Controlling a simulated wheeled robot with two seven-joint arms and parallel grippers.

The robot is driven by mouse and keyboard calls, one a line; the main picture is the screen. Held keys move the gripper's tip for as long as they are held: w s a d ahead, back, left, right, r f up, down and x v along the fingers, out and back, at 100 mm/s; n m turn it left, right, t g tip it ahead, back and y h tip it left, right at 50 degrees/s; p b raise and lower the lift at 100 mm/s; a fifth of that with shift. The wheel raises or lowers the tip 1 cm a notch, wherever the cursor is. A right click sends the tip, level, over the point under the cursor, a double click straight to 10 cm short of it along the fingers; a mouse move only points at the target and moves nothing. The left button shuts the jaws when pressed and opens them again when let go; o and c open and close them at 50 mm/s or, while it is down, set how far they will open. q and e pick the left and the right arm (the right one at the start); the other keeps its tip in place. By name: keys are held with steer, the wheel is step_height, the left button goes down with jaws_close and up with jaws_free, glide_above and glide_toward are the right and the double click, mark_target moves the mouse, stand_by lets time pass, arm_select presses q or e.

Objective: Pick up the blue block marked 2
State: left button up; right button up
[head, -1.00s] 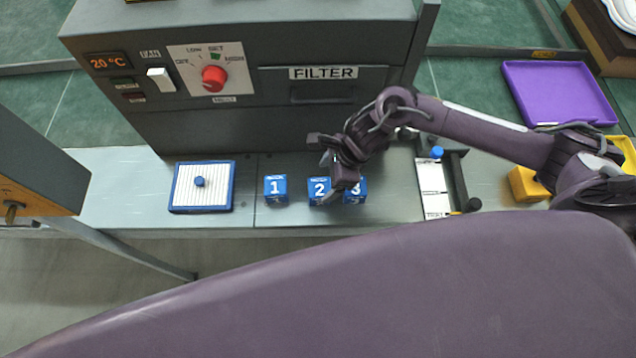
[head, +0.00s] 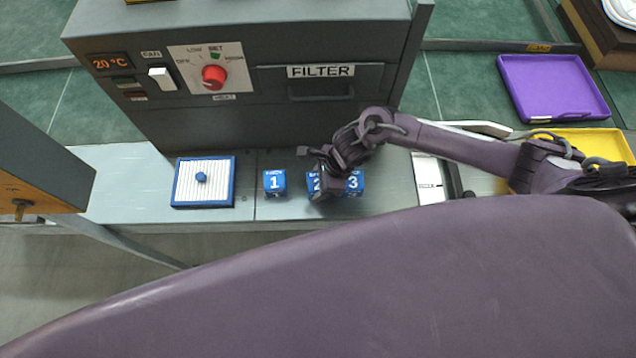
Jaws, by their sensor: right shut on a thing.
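The blue block marked 2 (head: 312,184) stands on the grey metal table, partly hidden behind my right gripper. My right gripper (head: 322,196) reaches down over it from the right and is shut on it. The block looks to be at table level; I cannot tell whether it is lifted. The blue block marked 3 (head: 354,184) stands close to its right. The blue block marked 1 (head: 275,183) stands to the left with a gap between. My left gripper is not in view.
A blue-framed white ribbed panel (head: 203,183) with a knob lies left of the blocks. The grey filter machine (head: 240,120) rises behind them. A white strip (head: 429,180) in a dark holder lies right, with purple (head: 508,80) and yellow (head: 622,143) trays beyond.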

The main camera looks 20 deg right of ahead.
steer(key=shift+c, duration=0.7)
steer(key=shift+r, duration=0.1)
